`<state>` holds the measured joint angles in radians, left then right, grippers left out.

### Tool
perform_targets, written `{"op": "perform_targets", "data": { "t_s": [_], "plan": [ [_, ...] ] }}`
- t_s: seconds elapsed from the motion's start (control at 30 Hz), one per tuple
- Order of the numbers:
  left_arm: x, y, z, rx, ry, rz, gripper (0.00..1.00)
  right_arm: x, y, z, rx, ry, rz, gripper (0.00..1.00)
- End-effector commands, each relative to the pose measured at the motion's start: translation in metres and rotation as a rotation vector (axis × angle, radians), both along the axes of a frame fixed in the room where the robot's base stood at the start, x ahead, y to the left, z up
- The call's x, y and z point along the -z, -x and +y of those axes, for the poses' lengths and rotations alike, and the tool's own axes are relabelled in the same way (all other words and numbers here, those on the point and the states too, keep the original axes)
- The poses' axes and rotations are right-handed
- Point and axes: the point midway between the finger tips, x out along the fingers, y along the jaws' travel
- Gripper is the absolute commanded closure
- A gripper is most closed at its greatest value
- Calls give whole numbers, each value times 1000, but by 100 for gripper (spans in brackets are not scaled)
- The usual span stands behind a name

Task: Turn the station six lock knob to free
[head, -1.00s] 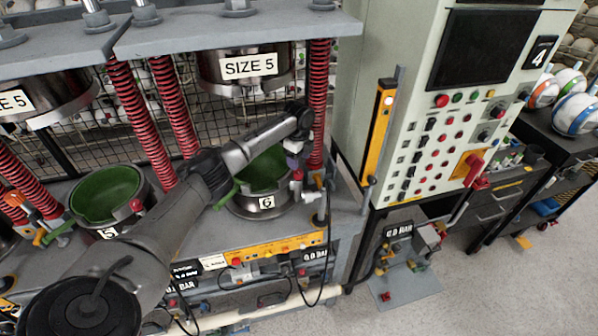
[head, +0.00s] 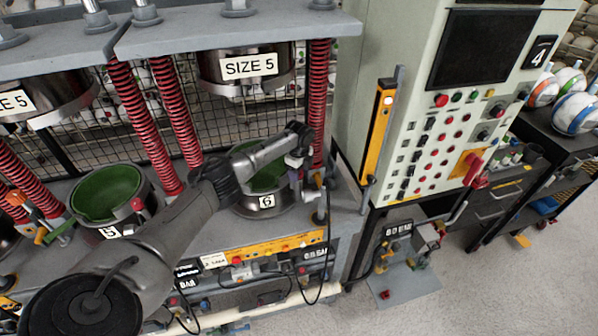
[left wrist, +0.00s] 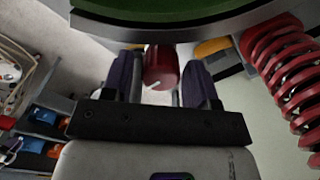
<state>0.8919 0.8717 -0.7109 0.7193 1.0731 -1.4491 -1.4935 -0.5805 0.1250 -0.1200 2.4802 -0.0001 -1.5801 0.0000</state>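The station six lock knob is a red knob with a white mark (left wrist: 161,68), seen in the left wrist view between the two dark purple fingers of my left gripper (left wrist: 161,82). The fingers stand on either side of it with narrow gaps, so the gripper looks open around it. In the head view my left gripper (head: 298,168) is at the right side of the station six pot (head: 266,206), a steel pot with a green inside and a "6" label. The gripper hides the knob there. My right gripper is not in view.
A red spring column (head: 318,110) stands close behind the gripper; the upper mould labelled "SIZE 5" (head: 248,66) hangs above. The station five pot (head: 107,195) is to the left. A control cabinet (head: 450,130) stands to the right. A black cable (head: 328,250) hangs below the gripper.

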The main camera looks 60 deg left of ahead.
Motion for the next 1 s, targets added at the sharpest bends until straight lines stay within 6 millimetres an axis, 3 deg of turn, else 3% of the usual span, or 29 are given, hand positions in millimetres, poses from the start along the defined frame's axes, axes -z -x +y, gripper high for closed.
{"op": "perform_targets", "data": {
  "t_s": [0.43,0.73,1.0],
  "plan": [
    [0,0,0,0,0,0,88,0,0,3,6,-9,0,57],
    [-2,0,0,-60,2,-1,88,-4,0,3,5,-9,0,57],
    [-2,-1,0,-260,2,0,88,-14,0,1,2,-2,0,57]
  ]
}}
